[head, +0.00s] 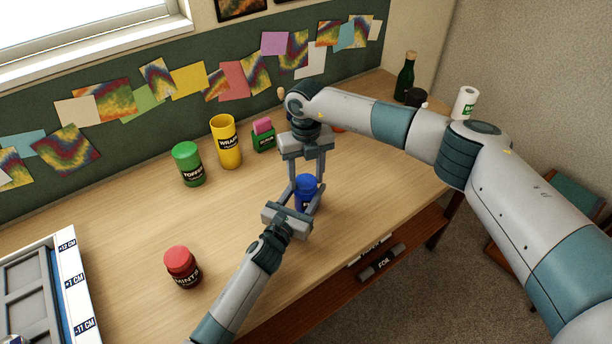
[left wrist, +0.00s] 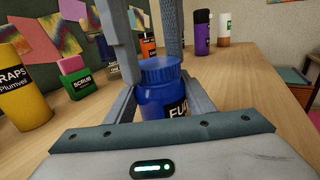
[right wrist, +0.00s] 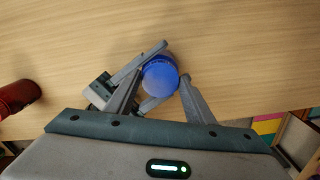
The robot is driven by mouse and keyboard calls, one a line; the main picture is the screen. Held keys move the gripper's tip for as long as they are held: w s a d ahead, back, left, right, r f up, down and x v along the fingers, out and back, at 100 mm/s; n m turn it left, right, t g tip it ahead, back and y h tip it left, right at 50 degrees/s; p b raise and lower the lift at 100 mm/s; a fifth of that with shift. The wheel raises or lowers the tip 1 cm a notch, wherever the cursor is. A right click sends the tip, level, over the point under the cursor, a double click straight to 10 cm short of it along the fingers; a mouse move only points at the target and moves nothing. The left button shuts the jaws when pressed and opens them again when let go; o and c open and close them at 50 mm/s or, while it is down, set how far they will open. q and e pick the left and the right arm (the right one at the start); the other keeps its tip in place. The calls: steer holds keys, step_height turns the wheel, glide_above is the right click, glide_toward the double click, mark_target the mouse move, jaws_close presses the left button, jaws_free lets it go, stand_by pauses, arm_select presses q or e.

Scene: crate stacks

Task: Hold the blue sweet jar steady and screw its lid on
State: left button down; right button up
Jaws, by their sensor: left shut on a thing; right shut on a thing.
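The blue sweet jar (head: 307,200) stands upright near the front edge of the desk. In the left wrist view the jar (left wrist: 163,102) shows part of its label. Its blue lid (left wrist: 160,70) sits on top of the jar, and I cannot tell how tightly. My left gripper (head: 301,195) is shut on the jar's body from the front, low over the desk. My right gripper (head: 307,179) comes down from above and is shut on the lid. In the right wrist view the round lid (right wrist: 160,79) lies between the right fingertips, with the left fingers below around the jar.
A red jar (head: 182,267), a green jar (head: 188,163), a yellow canister (head: 226,142) and a green-and-pink container (head: 263,136) stand apart on the desk. A tray (head: 78,290) is at far left.

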steer(key=m, duration=1.2)
steer(key=shift+w, duration=0.1)
steer(key=o, duration=1.2)
steer(key=shift+o, duration=0.2)
steer(key=shift+r, duration=0.1)
step_height(320, 180, up, 12)
arm_select(q)
steer(key=c, duration=0.8)
jaws_free()
steer(key=shift+o, duration=0.3)
